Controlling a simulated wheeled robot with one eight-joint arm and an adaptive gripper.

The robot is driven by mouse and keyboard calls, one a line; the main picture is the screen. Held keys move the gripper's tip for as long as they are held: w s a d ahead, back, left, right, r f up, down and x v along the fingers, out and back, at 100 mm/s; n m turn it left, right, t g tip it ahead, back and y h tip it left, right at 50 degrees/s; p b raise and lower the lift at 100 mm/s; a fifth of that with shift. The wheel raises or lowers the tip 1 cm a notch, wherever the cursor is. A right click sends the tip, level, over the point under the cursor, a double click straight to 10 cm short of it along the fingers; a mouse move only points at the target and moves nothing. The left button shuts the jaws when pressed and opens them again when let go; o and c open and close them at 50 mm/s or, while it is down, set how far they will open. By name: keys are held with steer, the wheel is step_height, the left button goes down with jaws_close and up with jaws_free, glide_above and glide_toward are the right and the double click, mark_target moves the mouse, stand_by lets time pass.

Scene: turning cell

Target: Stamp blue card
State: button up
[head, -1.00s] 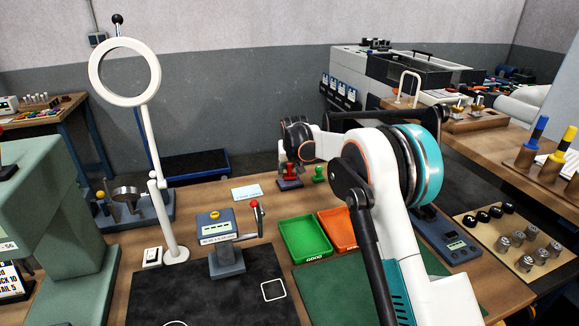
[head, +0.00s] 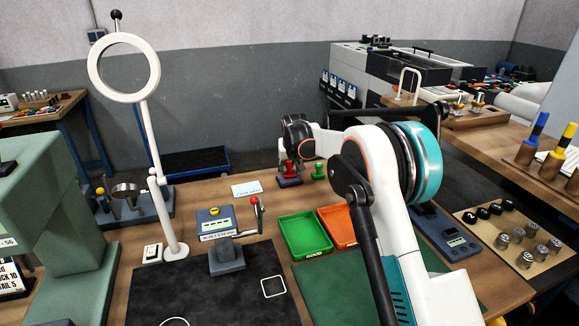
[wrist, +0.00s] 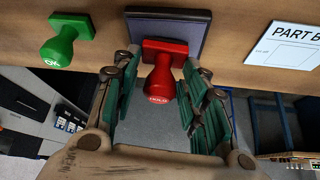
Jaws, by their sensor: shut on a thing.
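The card (head: 247,190) lies flat on the bench, pale with a bluish tint. It shows in the wrist view (wrist: 290,45) at the upper right, partly cut off, with PART printed on it. A red stamp marked HOLD (wrist: 158,85) stands at the dark pad (wrist: 192,24); I cannot tell whether it touches the pad. In the head view the red stamp (head: 290,172) sits under my arm's end. My gripper (wrist: 161,72) is shut on the red stamp, one green-padded finger on each side. A green stamp marked OK (wrist: 62,42) stands apart from it, at the left.
A green tray (head: 305,236) and an orange tray (head: 340,228) lie nearer on the bench. A lever device (head: 215,222) and a white ring magnifier (head: 152,130) stand left of them.

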steer(key=shift+f, duration=0.4)
stand_by(1.2)
steer(key=shift+r+p, duration=1.85)
steer(key=shift+r, duration=1.7)
